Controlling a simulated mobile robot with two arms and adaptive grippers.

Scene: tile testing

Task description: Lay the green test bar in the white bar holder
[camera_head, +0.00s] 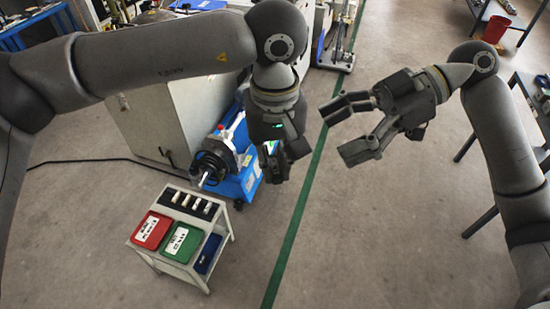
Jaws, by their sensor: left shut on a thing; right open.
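My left gripper (273,178) points down in front of the blue machine, above and to the right of the small cart. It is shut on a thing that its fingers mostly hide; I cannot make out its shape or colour. I cannot pick out the green test bar for certain. On the back of the cart's top is a black strip (179,197) with several small white pieces in a row; I cannot tell whether this is the white bar holder. My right gripper (335,132) is open and empty, in the air to the right, its fingers pointing left.
The light grey cart (225,226) also carries a red tray (138,236), a green tray (194,240) and a blue bin (208,253). A blue machine (244,186) stands behind it by a grey cabinet (150,125).

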